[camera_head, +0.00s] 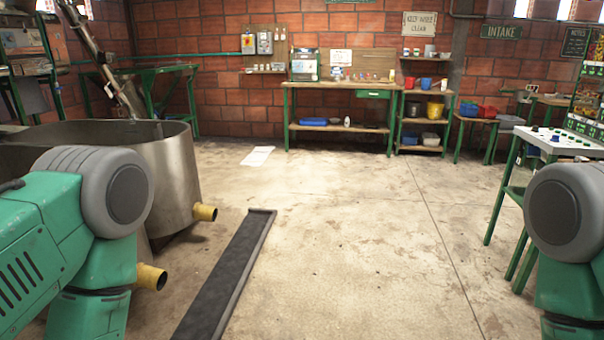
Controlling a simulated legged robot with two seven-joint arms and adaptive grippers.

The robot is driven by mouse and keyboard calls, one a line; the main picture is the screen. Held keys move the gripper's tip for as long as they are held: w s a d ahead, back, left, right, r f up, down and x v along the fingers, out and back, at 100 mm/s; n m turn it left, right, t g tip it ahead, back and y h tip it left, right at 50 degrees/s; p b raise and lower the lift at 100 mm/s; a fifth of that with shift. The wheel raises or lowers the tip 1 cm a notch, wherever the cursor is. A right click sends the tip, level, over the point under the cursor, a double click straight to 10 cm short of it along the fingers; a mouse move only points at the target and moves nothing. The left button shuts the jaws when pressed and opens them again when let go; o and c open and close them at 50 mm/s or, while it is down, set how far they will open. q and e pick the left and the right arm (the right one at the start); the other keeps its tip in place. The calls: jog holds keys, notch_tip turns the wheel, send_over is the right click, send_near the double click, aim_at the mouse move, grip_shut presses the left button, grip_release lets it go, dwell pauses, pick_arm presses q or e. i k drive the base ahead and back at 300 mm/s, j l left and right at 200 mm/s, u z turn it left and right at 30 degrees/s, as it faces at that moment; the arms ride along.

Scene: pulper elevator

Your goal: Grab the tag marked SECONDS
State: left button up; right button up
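I cannot make out a tag marked SECONDS in the head view; any small lettering is too small to read. Small items stand on the wooden workbench (330,84) at the back wall, and a board with small objects (357,65) is behind it. Parts of my green and grey arms show at the lower left and lower right. Neither gripper is in view.
A large metal tank (172,165) with yellow pipe stubs (204,212) stands at the left. A dark floor channel (228,278) runs along the middle left. A shelf (425,92) holds buckets. A white sheet (257,156) lies on the floor. The centre floor is clear.

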aim_at(133, 120)
jog(key=i+z, duration=0.15)
jog(key=i, duration=1.85)
jog(key=i+l+u, duration=0.2)
jog(key=i, duration=1.8)
jog(key=i+z, duration=0.1)
jog(key=i, duration=0.9)
jog(key=i+j+z, duration=0.1)
jog(key=i, duration=0.9)
jog(key=i+u, duration=0.2)
jog(key=i, duration=0.65)
jog(key=i+l+u, duration=0.2)
jog(key=i, duration=0.6)
jog(key=i+j+u, duration=0.15)
jog(key=u, duration=0.3)
jog(key=i+u, duration=0.3)
jog(key=u, duration=0.15)
jog(key=i+u, duration=0.25)
jog(key=u, duration=0.2)
jog(key=i+l+u, duration=0.15)
jog(key=u, duration=0.3)
jog(key=i+j+u, duration=0.15)
jog(key=i+u, duration=0.25)
jog(key=i, duration=0.35)
jog(key=i+u, duration=0.45)
jog(key=i, duration=0.25)
